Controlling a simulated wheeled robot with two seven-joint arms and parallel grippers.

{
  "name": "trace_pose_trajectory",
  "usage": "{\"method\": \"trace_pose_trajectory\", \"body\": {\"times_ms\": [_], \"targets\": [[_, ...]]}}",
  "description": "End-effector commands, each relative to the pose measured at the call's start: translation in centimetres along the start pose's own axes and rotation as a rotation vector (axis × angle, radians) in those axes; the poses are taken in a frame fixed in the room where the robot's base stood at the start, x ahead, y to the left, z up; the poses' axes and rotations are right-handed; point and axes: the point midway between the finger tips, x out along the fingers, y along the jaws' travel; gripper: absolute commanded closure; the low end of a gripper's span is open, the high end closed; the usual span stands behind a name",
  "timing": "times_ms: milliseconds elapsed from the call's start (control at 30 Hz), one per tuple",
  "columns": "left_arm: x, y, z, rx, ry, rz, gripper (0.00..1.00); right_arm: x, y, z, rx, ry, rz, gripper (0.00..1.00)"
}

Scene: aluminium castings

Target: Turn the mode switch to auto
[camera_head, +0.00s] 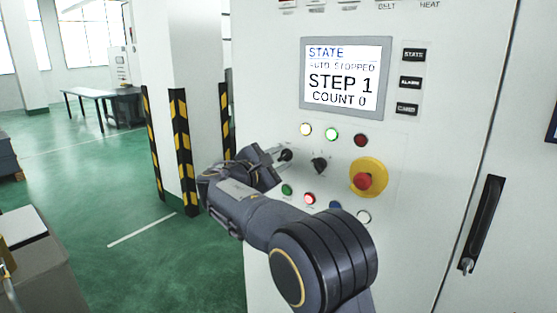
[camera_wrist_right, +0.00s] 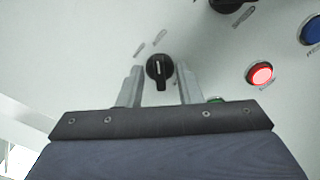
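A black rotary switch (camera_head: 286,155) sits on the white cabinet's panel, at the left of a second black rotary switch (camera_head: 319,164). Its label is too small to read, so I cannot tell by name which is the mode switch. My right gripper (camera_head: 276,154) is at the left switch. In the right wrist view that switch (camera_wrist_right: 159,68) stands between the two fingers, with a gap on each side, its white mark roughly vertical. The fingers are apart and not closed on it. The screen (camera_head: 345,77) reads "AUTO STOPPED", "STEP 1", "COUNT 0". My left gripper is not in view.
Yellow, green and red lamps (camera_head: 332,134) are above the switches. A red emergency stop (camera_head: 363,181) on a yellow disc is to the right. Green, red (camera_head: 309,198), blue and white buttons sit below. A striped pillar (camera_head: 183,150) stands left of the cabinet.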

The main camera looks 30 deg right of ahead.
Motion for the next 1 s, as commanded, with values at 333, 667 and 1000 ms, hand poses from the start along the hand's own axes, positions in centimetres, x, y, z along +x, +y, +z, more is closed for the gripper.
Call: {"method": "trace_pose_trajectory", "body": {"times_ms": [333, 667, 1000], "targets": [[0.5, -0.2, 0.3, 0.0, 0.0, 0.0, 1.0, -3.0, 0.0, -0.2, 0.0, 0.003, 0.004, 0.68], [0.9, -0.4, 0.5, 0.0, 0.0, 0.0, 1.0, -7.5, 0.0, -0.1, 0.0, 0.001, 0.001, 0.68], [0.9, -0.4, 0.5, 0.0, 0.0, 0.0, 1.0, -7.8, 0.0, 0.0, 0.0, 0.0, 0.0, 0.68]]}}
